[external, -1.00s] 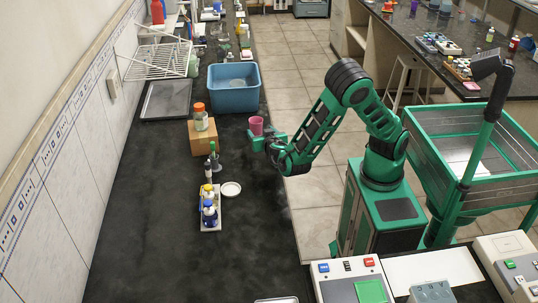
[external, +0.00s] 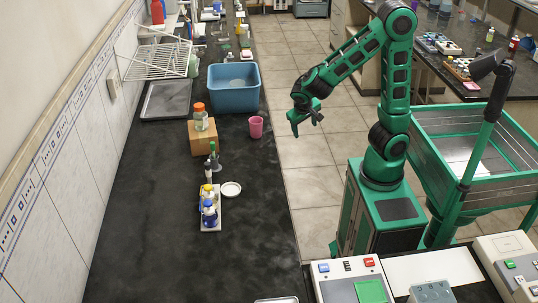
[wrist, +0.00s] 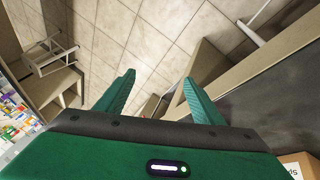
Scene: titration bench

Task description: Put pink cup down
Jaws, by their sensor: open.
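The pink cup (external: 256,127) stands upright on the black bench top, near its right edge and in front of the blue basin. My gripper (external: 306,128) is up and to the right of the cup, out past the bench edge over the tiled floor, and apart from the cup. In the wrist view my gripper (wrist: 158,92) has its two green fingers spread with nothing between them. The cup does not show in the wrist view.
The blue basin (external: 233,98) stands behind the cup. A cardboard box (external: 203,145) bearing an orange-capped jar (external: 200,117) is to its left. A white dish (external: 231,189) and a tray of bottles (external: 218,221) are nearer. The bench front is largely clear.

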